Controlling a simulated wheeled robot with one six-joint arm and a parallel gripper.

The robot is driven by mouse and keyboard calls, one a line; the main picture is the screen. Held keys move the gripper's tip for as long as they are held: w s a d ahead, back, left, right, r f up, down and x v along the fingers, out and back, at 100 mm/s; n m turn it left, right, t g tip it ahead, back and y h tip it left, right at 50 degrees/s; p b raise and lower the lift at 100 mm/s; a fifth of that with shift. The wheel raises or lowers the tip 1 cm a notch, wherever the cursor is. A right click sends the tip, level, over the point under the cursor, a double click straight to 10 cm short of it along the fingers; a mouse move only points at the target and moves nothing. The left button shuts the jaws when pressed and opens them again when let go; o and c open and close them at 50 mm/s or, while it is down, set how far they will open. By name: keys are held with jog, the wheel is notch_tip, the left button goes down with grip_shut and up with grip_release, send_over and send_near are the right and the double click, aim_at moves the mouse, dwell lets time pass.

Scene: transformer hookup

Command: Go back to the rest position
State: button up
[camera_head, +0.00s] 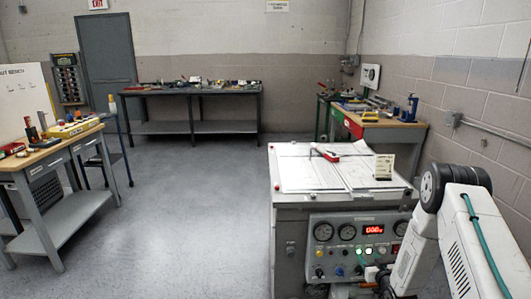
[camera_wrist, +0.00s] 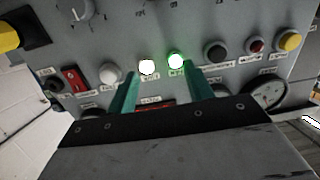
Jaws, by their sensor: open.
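My gripper (camera_wrist: 162,78) is open in the wrist view, with two teal fingers apart and nothing between them. The fingers point at a grey control panel (camera_wrist: 140,35); I cannot tell whether they touch it. In the head view my white arm reaches down at the right in front of the panel (camera_head: 300,262) of a test bench (camera_head: 285,205).
The panel carries gauges (camera_head: 323,232), a red display (camera_head: 372,229), knobs and buttons. A red-handled tool (camera_head: 325,154) and a small card (camera_head: 384,166) are on the bench top. Workbenches stand at left (camera_head: 52,157), back (camera_head: 200,92) and right (camera_head: 395,125). Open floor (camera_head: 190,200) lies left of the bench.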

jog(key=r, duration=0.3)
jog(key=w+r+g, duration=0.1)
jog(key=r, duration=0.3)
jog(key=w+r+g, duration=0.1)
jog(key=r, duration=0.2)
jog(key=shift+w+a+r+h, duration=0.15)
jog(key=shift+a+r+h, duration=0.15)
jog(key=shift+h, duration=0.1)
jog(key=s+a+r+g, duration=0.2)
jog(key=s+r, duration=0.2)
jog(key=r, duration=0.3)
jog(key=s+a+r+g+h, duration=0.1)
jog(key=s+r, duration=0.3)
jog(key=r, duration=0.3)
jog(key=s+a+r+g, duration=0.2)
jog(key=s+r, duration=0.1)
jog(key=r, duration=0.5)
jog(key=s+a+r+g, duration=0.2)
jog(key=s+a+r, duration=0.1)
jog(key=s, duration=1)
jog(key=s+a+r+g, duration=0.2)
jog(key=s+a+r, duration=0.1)
jog(key=s, duration=1)
jog(key=s+a+r+g+y, duration=0.1)
jog(key=s+a+r+g, duration=0.2)
jog(key=s, duration=1)
jog(key=shift+s+a+r+m, duration=0.15)
jog(key=shift+a+r+m, duration=0.2)
jog(key=shift+r, duration=0.55)
